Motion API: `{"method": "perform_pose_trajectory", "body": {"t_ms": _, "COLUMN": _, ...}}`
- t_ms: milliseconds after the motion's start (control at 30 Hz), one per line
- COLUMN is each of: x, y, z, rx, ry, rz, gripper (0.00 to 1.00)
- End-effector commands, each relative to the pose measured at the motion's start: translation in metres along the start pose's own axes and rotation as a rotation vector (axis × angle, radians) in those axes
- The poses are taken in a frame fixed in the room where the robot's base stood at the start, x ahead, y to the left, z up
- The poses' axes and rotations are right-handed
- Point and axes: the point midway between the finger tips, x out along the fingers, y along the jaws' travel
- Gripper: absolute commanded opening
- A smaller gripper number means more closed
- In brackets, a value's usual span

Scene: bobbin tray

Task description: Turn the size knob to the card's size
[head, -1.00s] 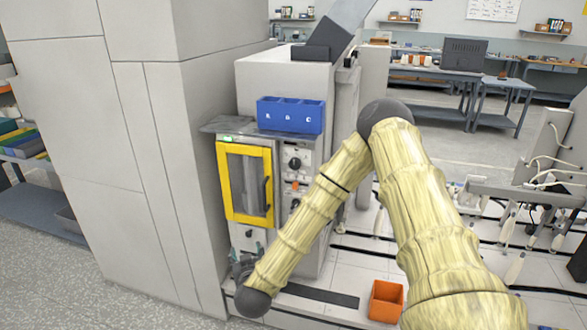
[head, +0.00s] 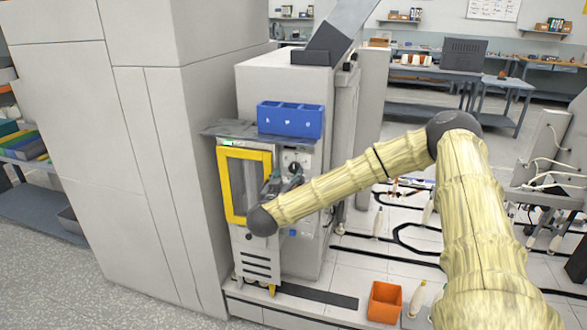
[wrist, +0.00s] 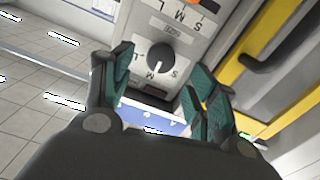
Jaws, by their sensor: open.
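The dark round size knob (wrist: 160,58) sits on a pale panel in the wrist view, with the letters S, M and L around it. I cannot make out a card showing a size.
A yellow-framed door (head: 229,152) with a dark handle stands left of the panel. A blue compartment bin (head: 290,120) is on the ledge above. More S, M, L lettering (wrist: 180,14) shows on the panel. An orange bin (head: 385,302) stands low at the right.

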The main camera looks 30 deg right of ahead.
Motion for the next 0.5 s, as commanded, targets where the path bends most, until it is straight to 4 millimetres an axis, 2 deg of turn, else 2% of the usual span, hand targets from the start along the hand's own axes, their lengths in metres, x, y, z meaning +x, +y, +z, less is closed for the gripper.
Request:
{"method": "perform_pose_trajectory", "body": {"t_ms": 200, "x": 0.034, "y": 0.001, "z": -0.001, "rx": 0.000, "ry": 0.000, "rz": 0.001, "gripper": 0.58}}
{"method": "perform_pose_trajectory", "body": {"t_ms": 500, "x": 0.055, "y": -0.001, "z": 0.000, "rx": 0.000, "ry": 0.000, "rz": -0.002, "gripper": 0.58}}
